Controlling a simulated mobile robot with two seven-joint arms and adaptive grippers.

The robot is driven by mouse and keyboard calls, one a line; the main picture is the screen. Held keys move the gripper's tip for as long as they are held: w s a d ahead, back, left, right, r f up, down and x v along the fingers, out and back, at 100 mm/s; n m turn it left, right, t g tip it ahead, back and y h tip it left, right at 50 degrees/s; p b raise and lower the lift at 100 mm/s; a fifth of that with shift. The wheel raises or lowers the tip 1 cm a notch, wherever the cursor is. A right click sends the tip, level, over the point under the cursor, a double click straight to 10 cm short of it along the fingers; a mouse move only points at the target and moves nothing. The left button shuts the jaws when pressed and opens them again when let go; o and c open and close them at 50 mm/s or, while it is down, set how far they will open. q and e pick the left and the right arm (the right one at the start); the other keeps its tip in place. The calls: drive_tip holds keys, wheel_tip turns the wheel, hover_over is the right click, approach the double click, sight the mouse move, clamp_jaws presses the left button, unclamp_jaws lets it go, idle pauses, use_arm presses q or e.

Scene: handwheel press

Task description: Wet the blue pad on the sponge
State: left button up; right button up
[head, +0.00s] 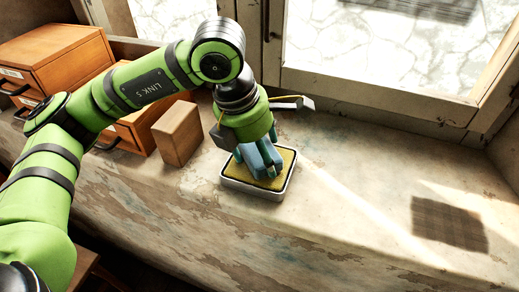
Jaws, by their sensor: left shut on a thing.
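A yellow-brown sponge (285,156) lies in a shallow pale metal tray (252,190) on the worn windowsill bench. My left gripper (262,168) points down over the tray and is shut on the blue pad (256,160). The pad is low over the sponge and seems to touch it, but its underside is hidden. The fingers and the gripper body cover part of the pad and the back of the sponge. My right gripper is not in view.
A small wooden block (177,134) stands left of the tray, close to my left arm. Wooden drawer boxes (62,62) are at the far left. A window frame (375,95) rises behind. The bench (350,215) right of the tray is clear.

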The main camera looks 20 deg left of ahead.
use_arm(q)
drive_tip(key=shift+s+f+b, duration=0.15)
drive_tip(key=shift+f+b, duration=0.05)
drive_tip(key=shift+b, duration=0.2)
idle(1.3)
drive_tip(key=shift+r+p, duration=0.6)
drive_tip(key=shift+r, duration=0.55)
drive_tip(key=shift+r+p, duration=1.2)
drive_tip(key=shift+r, duration=1.3)
